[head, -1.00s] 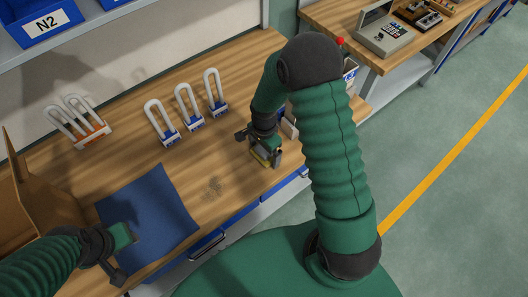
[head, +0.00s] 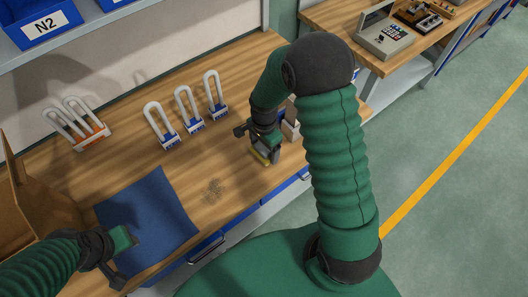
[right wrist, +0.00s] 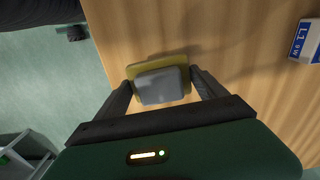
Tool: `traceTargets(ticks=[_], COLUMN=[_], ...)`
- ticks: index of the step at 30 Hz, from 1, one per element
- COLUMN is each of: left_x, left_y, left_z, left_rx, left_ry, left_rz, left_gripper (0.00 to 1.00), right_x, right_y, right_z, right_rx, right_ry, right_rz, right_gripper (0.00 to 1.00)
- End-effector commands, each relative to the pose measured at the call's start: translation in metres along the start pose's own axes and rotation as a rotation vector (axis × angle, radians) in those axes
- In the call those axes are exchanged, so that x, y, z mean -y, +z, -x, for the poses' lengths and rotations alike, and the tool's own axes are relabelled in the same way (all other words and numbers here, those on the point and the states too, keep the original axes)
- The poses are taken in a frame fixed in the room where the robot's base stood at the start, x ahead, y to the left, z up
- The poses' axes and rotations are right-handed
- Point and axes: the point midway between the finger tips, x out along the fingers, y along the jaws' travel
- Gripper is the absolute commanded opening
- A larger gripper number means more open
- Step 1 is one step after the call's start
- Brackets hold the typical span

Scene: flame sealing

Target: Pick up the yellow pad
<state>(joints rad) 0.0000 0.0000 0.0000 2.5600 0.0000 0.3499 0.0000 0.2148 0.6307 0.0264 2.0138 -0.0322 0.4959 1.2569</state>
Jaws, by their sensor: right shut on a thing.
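The yellow pad (right wrist: 143,72) shows in the right wrist view as a yellow slab with a grey block (right wrist: 160,86) on its near face. My right gripper (right wrist: 161,83) has one finger on each side of the grey block and is shut on the pad piece. In the head view the right gripper (head: 263,153) is low over the front right of the wooden bench, with a yellow edge of the pad (head: 261,158) showing under it. I cannot tell whether the pad touches the bench. My left gripper (head: 122,255) is over the blue mat; its fingers are unclear.
The blue mat (head: 160,205) lies at the front left of the wooden bench (head: 230,160). Several white U-shaped pieces on blue bases (head: 190,123) and an orange-based group (head: 92,138) stand behind. A cardboard box (head: 30,205) is at left.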

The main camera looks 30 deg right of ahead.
Motion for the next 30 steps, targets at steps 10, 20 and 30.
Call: traceTargets(ticks=[10, 20, 30], left_x=[0.000, 0.000, 0.000], left_y=[0.003, 0.012, 0.022], left_z=[-0.013, -0.050, -0.095], left_rx=[0.000, 0.000, 0.000], left_ry=[0.000, 0.000, 0.000], left_rz=[0.000, 0.000, 0.000], left_gripper=[0.36, 0.36, 0.36], right_x=[-0.073, -0.131, -0.150], right_y=[0.021, 0.038, 0.044], right_z=[0.009, 0.006, 0.013], right_rx=[0.000, -0.003, -0.001], right_ry=[0.000, -0.008, -0.002], right_rz=[-0.002, 0.001, 0.000], right_gripper=[0.40, 0.40, 0.40])
